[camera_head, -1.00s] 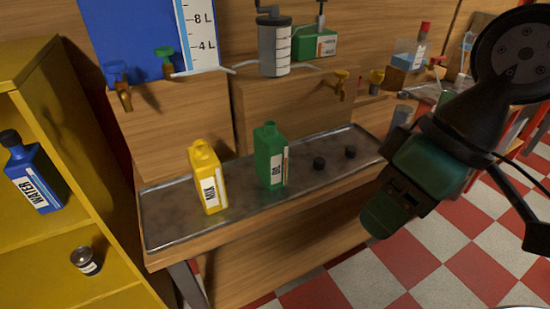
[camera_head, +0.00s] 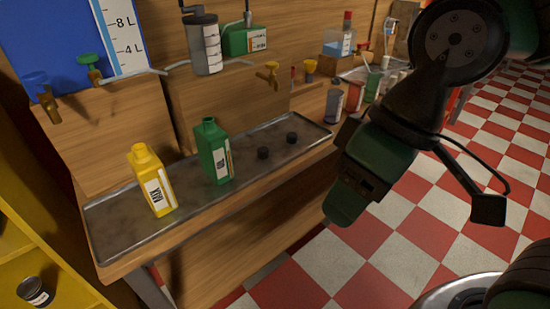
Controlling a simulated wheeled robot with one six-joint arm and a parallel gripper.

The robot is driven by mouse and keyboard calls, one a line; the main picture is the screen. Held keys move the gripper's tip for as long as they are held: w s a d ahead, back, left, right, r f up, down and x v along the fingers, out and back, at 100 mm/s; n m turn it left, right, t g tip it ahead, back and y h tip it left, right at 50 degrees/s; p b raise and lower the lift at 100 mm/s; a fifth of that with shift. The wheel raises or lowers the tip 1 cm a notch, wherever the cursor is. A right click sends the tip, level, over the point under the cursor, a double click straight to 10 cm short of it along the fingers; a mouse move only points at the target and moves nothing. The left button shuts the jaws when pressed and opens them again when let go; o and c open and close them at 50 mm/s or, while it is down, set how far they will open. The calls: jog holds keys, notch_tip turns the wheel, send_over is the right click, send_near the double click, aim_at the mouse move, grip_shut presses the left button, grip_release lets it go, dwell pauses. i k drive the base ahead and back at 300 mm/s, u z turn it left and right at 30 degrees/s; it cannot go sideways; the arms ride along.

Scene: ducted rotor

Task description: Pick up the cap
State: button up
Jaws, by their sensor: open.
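Two small black caps lie on the metal tray (camera_head: 110,231) of the wooden bench: one cap (camera_head: 263,153) is nearer the green bottle, and the other cap (camera_head: 291,137) is to its right. A yellow bottle (camera_head: 152,182) and a green bottle (camera_head: 213,152) stand upright and uncapped to the left of the caps. My gripper (camera_head: 345,205) hangs at the end of my arm, right of the tray and apart from both caps. It is open and seems empty, though its fingers are hard to make out.
Taps and containers stand on a raised ledge behind the tray, including a grey cylinder (camera_head: 203,45). A yellow shelf (camera_head: 40,262) with a small dark-lidded jar (camera_head: 36,291) is at the left. The checkered floor (camera_head: 400,240) at the right looks clear.

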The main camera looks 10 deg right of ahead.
aim_at(263, 152)
jog(key=z, duration=0.5)
jog(key=k, duration=1.15)
jog(key=u, duration=0.2)
jog(key=i, duration=0.65)
jog(key=u, duration=0.85)
jog(key=i, duration=1.3)
jog(key=z, duration=0.95)
jog(key=i, duration=0.45)
jog(key=z, duration=0.45)
